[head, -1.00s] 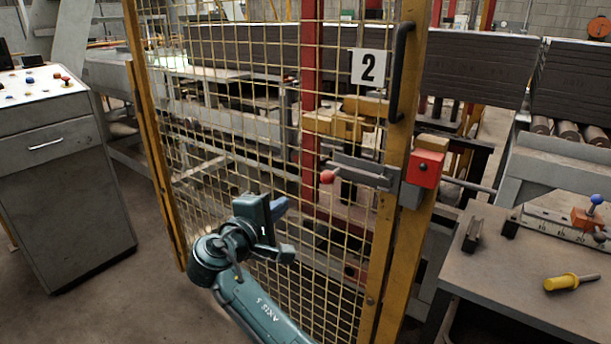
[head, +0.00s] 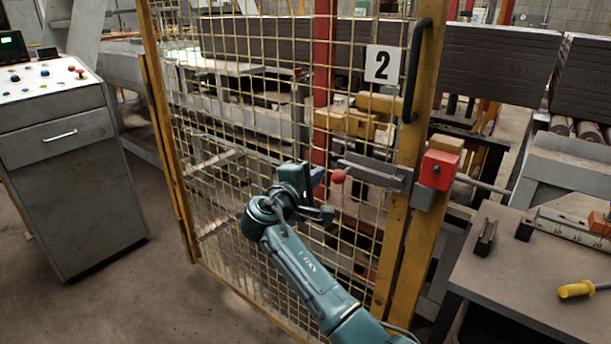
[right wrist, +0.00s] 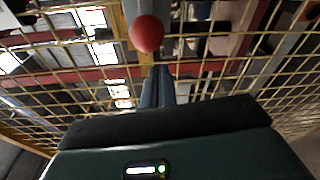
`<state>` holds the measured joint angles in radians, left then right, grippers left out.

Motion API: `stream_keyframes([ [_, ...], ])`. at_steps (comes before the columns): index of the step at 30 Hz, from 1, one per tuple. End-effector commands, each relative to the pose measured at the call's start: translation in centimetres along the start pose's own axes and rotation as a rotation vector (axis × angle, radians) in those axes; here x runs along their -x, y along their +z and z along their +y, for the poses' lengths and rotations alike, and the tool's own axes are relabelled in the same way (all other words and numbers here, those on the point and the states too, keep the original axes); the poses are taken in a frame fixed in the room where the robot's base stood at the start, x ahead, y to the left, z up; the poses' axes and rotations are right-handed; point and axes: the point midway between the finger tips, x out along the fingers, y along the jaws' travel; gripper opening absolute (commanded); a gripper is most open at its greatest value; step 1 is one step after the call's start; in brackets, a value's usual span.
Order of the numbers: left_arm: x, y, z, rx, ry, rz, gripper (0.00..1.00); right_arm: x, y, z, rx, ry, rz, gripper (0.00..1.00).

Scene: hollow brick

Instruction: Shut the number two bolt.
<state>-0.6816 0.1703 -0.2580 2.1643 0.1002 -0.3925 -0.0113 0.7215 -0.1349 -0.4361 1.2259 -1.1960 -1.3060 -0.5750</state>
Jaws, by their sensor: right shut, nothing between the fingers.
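The number 2 sign (head: 384,64) hangs on a yellow mesh gate. Below it a grey bolt (head: 372,171) with a red ball knob (head: 338,176) at its left end is mounted across the gate. To its right a red box (head: 437,170) sits on the yellow post. My right gripper (head: 320,177) is just left of the knob, its fingers shut and empty. In the right wrist view the red knob (right wrist: 146,33) is just beyond the shut fingertips (right wrist: 157,72); I cannot tell whether they touch. My left gripper is not in view.
The mesh gate (head: 240,150) stands close in front of my right arm. A grey control cabinet (head: 75,190) is at the left. A bench (head: 520,275) with a yellow-handled tool (head: 576,289) is at the right. The floor at lower left is clear.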

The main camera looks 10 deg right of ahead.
Motion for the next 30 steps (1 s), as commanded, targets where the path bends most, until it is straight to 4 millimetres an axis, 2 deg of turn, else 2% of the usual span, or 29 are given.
stream_keyframes([
  [7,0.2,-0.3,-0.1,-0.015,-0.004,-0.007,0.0,0.7,1.8,0.1,0.001,-0.001,-0.001,0.0],
  [21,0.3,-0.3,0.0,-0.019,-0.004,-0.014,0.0,0.8,2.4,0.0,0.002,-0.001,-0.001,0.0],
  [27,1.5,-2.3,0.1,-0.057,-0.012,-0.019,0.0,1.2,5.4,-0.2,0.003,-0.002,-0.003,0.0],
  [30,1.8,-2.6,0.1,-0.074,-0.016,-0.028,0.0,1.4,6.7,-0.5,0.002,-0.002,-0.003,0.0],
])
